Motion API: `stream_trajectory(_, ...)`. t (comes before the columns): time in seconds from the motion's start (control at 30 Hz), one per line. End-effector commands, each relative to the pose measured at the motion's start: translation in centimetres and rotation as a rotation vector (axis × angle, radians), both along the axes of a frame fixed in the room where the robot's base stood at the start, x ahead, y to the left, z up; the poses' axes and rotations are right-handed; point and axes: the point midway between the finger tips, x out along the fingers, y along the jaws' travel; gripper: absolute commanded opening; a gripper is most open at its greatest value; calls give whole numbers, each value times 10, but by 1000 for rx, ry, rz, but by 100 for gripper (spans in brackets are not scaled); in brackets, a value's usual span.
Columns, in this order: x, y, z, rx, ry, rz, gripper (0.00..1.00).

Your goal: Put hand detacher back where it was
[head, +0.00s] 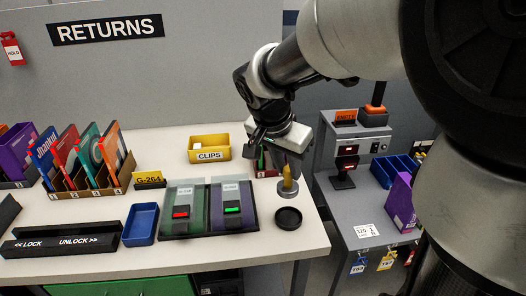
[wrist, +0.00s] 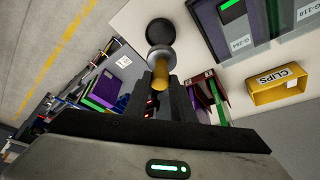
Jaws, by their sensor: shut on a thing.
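The hand detacher has a yellow handle and a silver round base. My gripper (head: 287,168) is shut on the yellow handle of the hand detacher (head: 288,187), which is roughly upright with its base down near the table's right end. It also shows in the wrist view (wrist: 160,60) between the fingers. A black round dish (head: 288,217) lies on the white table just in front of the detacher; it also shows in the wrist view (wrist: 160,32). The dish looks empty. I cannot tell how high the detacher's base is above the table.
Left of the dish is a tray with green and purple halves (head: 207,226), carrying devices lit red and green. A yellow CLIPS bin (head: 209,154) stands behind. A blue tray (head: 141,225) and a lock bar (head: 62,243) are farther left. A grey stand (head: 365,205) is at right.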

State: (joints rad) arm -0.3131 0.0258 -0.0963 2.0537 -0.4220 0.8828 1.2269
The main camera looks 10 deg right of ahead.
Motion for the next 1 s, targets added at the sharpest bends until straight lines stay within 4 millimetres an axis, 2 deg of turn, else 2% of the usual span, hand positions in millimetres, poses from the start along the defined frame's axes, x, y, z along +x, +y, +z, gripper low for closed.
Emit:
stream_trajectory(0.17,0,-7,-4,0,-1,-15,0)
stream_trajectory(0.4,0,-8,-42,-1,1,-17,0)
stream_trajectory(0.57,0,-8,-55,0,0,-17,0)
stream_trajectory(0.8,0,-8,-93,-1,3,-16,0)
stream_trajectory(1.0,0,-8,-102,0,-1,-16,0)
